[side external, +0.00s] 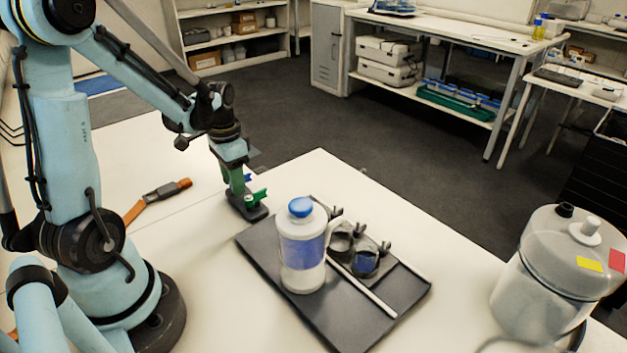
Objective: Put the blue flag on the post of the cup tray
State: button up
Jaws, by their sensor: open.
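A small blue flag (248,177) shows at the upper part of a flag stand with a dark base (246,212). A green flag (258,196) sits just below it on the same stand. My gripper (236,178) is open, directly above the stand and close beside the blue flag; I cannot tell whether it touches it. The cup tray (385,335) is dark and lies on the white table, right of the stand. It carries a holder with dark cups (365,262) and small dark knobs, one of which may be the post. The white jug hides part of the tray.
A white jug with a blue lid (300,208) stands upright on the tray, and a pale rod (362,288) lies beside it. A large grey-white vessel (555,270) stands at the right. An orange-ended strap or tool (160,196) lies left of the stand.

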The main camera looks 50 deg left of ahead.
jog(key=c, duration=0.6)
jog(key=shift+r, duration=0.1)
jog(key=shift+c, duration=0.2)
jog(key=shift+r, duration=1.6)
jog(key=shift+w+d, duration=0.1)
